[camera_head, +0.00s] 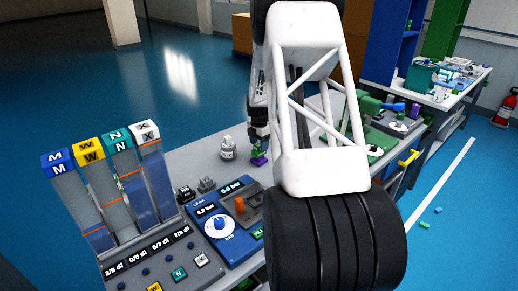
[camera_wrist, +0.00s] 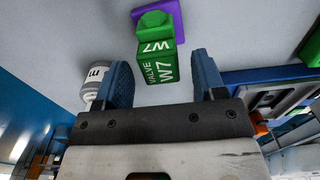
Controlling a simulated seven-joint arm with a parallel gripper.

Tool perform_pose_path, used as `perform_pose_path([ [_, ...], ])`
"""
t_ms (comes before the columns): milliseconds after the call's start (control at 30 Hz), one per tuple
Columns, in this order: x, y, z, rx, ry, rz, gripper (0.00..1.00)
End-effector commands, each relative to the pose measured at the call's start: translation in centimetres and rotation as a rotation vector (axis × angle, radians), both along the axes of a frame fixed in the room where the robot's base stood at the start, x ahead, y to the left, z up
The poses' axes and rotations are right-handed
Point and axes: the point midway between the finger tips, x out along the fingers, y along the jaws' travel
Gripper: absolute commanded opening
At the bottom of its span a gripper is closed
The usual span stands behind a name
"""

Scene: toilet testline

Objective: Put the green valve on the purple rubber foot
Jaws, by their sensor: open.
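The green valve (camera_wrist: 160,68), marked "VALVE W7", shows in the wrist view with its narrower green end against the purple rubber foot (camera_wrist: 178,22). It appears to rest on the foot, though the contact is not fully visible. My gripper (camera_wrist: 161,60) is open, with one blue finger on each side of the valve and a gap at both sides. In the head view my gripper (camera_head: 258,137) is above the small green valve (camera_head: 260,152) and purple foot (camera_head: 259,161) on the grey bench, partly hidden by my arm.
A grey-white bottle (camera_wrist: 95,80) stands close to the left finger; the head view also shows this bottle (camera_head: 228,149). A blue gauge panel (camera_head: 222,228) and labelled tubes (camera_head: 125,185) are nearby. A green fixture (camera_head: 368,106) is at the right.

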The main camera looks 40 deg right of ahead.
Motion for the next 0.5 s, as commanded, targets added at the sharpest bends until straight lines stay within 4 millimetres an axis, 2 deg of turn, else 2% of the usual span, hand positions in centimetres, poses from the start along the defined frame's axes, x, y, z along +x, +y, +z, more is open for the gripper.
perform_pose_path([
  [200, 0.1, 0.0, 3.7, -0.002, -0.003, 0.000, 0.64],
  [500, 0.0, 0.0, 7.6, -0.001, -0.002, 0.000, 0.64],
])
